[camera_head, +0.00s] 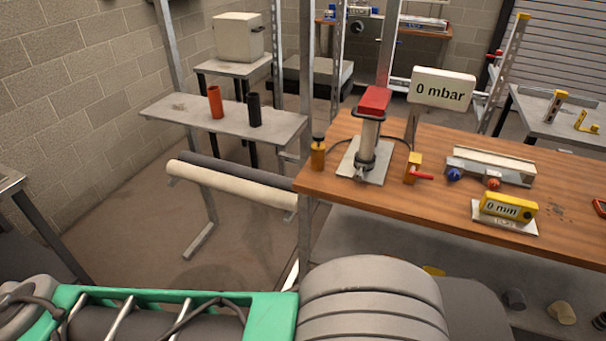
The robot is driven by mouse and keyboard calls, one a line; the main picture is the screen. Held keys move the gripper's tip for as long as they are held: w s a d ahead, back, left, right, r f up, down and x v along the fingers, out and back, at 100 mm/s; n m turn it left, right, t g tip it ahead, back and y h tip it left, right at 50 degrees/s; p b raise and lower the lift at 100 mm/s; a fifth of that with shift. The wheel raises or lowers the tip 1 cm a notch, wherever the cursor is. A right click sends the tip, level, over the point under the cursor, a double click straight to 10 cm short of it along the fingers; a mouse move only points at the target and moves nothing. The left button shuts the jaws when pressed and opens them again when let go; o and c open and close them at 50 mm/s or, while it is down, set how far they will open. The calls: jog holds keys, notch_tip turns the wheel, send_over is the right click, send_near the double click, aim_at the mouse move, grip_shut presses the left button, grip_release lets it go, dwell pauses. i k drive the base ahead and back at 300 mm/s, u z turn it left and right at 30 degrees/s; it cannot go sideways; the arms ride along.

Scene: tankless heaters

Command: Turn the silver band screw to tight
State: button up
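A silver upright cylinder (369,142) with a red block on top stands on a pale base plate (350,170) on the wooden workbench (455,215). Dark bands circle it near its top and bottom. A small metal piece shows low at its front, too small to tell whether it is the silver band screw or how tight it is. My gripper is not in view. Grey and green parts, likely of my own arm, fill the bottom edge, apart from the cylinder in the picture.
On the bench are a "0 mbar" display (443,88), a brass valve with red handle (413,168), a brass fitting (318,154), a rail with blue and red knobs (492,165) and a yellow "0 mm" gauge (508,207). Open floor (255,240) lies left of the bench.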

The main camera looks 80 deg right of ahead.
aim_at(358, 176)
jog(key=i, duration=0.6)
jog(key=z, duration=2.5)
jog(key=i, duration=0.5)
jog(key=u, duration=0.05)
